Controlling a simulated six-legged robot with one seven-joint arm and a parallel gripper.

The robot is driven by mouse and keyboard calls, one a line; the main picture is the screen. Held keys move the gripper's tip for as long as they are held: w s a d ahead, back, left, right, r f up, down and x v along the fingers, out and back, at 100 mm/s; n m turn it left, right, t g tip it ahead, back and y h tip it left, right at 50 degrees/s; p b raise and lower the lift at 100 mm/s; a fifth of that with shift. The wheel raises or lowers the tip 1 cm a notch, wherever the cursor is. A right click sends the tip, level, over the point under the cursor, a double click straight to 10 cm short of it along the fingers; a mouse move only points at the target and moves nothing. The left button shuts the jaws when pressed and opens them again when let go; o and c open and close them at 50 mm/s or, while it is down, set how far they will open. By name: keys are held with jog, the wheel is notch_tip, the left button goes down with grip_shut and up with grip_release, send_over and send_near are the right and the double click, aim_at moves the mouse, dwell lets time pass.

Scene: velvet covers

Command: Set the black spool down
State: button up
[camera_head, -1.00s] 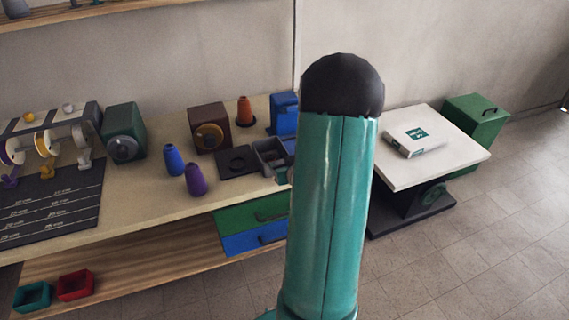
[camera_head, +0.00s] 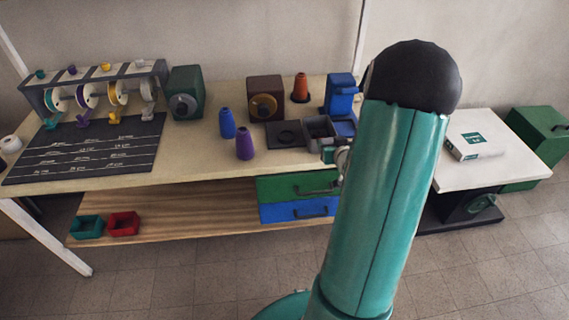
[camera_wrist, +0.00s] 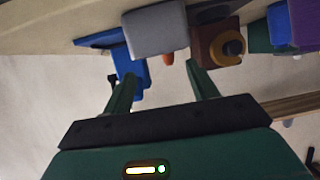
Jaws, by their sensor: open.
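I cannot make out a black spool for certain in either view. A flat black square pad (camera_head: 285,134) with a round dark shape on it lies on the bench; I cannot tell whether that shape is a spool. My gripper (camera_wrist: 163,78) is open in the wrist view, its two green fingers apart with nothing held between them. Beyond the fingers are a grey bin (camera_wrist: 155,29), a blue device (camera_wrist: 131,66) and a brown box (camera_wrist: 211,46). In the head view my arm hides most of the gripper.
A spool rack (camera_head: 95,80) and a black marked mat (camera_head: 85,151) are at left. A white table (camera_head: 470,180) stands right.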

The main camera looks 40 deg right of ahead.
jog(key=w+a+r+n+g+y, duration=0.1)
jog(key=a+r+g, duration=0.1)
jog(key=a+r, duration=0.65)
jog(key=w+a+r+n+g+y, duration=0.1)
jog(key=a+r, duration=0.5)
jog(key=a, duration=0.6)
jog(key=s+a+r+n+g+y, duration=0.1)
jog(key=s+a+r+y, duration=0.1)
jog(key=s+a, duration=0.6)
jog(key=s+a+r+n+g+y, duration=0.2)
jog(key=s+a+r, duration=0.2)
jog(key=s+a, duration=0.3)
jog(key=a, duration=0.5)
jog(key=shift+s, duration=0.4)
jog(key=shift+a, duration=0.1)
